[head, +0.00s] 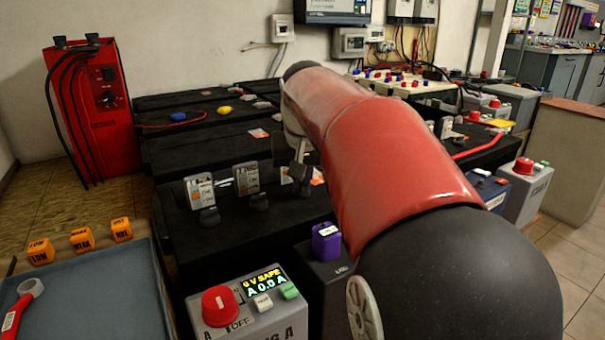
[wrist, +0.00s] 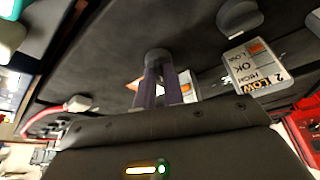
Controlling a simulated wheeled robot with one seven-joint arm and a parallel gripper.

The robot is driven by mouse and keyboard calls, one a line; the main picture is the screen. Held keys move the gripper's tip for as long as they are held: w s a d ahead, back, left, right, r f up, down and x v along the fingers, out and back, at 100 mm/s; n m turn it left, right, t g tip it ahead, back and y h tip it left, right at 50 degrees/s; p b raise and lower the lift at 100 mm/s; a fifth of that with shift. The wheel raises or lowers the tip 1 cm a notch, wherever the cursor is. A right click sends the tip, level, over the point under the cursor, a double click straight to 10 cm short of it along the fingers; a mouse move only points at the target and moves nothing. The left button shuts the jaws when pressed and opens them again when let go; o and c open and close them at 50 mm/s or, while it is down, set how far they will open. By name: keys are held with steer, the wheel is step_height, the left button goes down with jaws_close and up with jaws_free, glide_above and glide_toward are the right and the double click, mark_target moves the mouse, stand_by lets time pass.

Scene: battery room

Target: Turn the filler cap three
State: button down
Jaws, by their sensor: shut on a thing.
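My gripper (head: 303,172) reaches down to the black battery block (head: 230,228) in the head view. In the wrist view my gripper (wrist: 160,82) is shut on a dark round filler cap (wrist: 157,55), with one finger on each side of it. The cap sits at the block's top; how far it is turned I cannot tell. A pale card (wrist: 186,84) behind the fingers is partly hidden, its number unreadable. Beside it are a card marked 2 (wrist: 257,68) and another dark cap (wrist: 240,16). In the head view two more caps (head: 209,215) (head: 258,202) stand before grey cards.
A grey unit with a red knob (head: 220,306) and a purple block (head: 326,241) stand in front. A blue-grey tray (head: 95,285), orange blocks (head: 81,240) and a red charger (head: 95,112) are at left. My arm hides much of the right side.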

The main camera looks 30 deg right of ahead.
steer(key=m, duration=0.2)
steer(key=m+h+p, duration=0.1)
steer(key=m, duration=0.1)
steer(key=m+g+h+p, duration=0.1)
steer(key=m, duration=0.1)
steer(key=shift+w+a+r, duration=0.1)
steer(key=shift+w+a, duration=0.1)
steer(key=shift+a, duration=0.05)
steer(key=m+g, duration=0.1)
steer(key=m, duration=0.1)
steer(key=m+g+p, duration=0.1)
steer(key=m, duration=0.1)
steer(key=m+p, duration=0.1)
steer(key=m, duration=0.1)
steer(key=shift+w+m+g+h, duration=0.25)
steer(key=shift+m+g+h, duration=0.15)
steer(key=c, duration=1.5)
jaws_free()
steer(key=p+v, duration=0.1)
steer(key=v, duration=0.6)
steer(key=shift+a+r, duration=0.2)
steer(key=shift+r, duration=0.15)
steer(key=shift+s, duration=0.1)
